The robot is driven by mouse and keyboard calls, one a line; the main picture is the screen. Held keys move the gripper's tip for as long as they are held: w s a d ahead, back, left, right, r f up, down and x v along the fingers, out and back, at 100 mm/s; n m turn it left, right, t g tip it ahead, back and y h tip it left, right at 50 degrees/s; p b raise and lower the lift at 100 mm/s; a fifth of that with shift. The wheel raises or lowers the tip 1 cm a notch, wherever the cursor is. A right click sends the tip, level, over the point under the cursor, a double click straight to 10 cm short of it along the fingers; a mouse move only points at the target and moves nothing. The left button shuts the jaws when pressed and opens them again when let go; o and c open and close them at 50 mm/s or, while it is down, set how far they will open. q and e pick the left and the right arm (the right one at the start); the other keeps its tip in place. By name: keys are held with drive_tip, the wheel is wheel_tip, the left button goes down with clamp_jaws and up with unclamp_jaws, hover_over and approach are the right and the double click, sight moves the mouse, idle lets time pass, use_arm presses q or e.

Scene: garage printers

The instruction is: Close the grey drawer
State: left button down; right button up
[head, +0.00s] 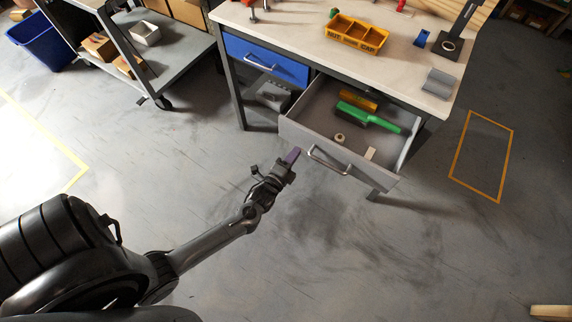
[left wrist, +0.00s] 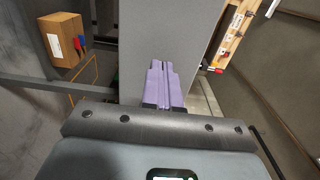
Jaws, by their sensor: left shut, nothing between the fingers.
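The grey drawer (head: 312,144) is pulled well out from under the right part of the workbench. Its front carries a curved metal handle (head: 329,161). Inside lie a green brush (head: 366,119), a yellow item (head: 358,101), a small roll (head: 339,138) and a pale piece. My left gripper (head: 293,156) has purple fingers, shut and empty, just left of the handle and close to the drawer front. In the left wrist view the shut fingers (left wrist: 163,84) point at a plain grey surface; whether they touch it I cannot tell. My right gripper is not in view.
A closed blue drawer (head: 265,62) sits left of the grey one. The benchtop (head: 300,27) holds a yellow tray (head: 355,34) and a grey block. A grey cart (head: 176,58) and a blue bin (head: 42,42) stand at the left. The floor before the drawer is clear.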

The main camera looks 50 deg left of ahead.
sight(304, 141)
use_arm(q)
drive_tip(key=shift+b+x, duration=0.35)
drive_tip(key=shift+x, duration=1.35)
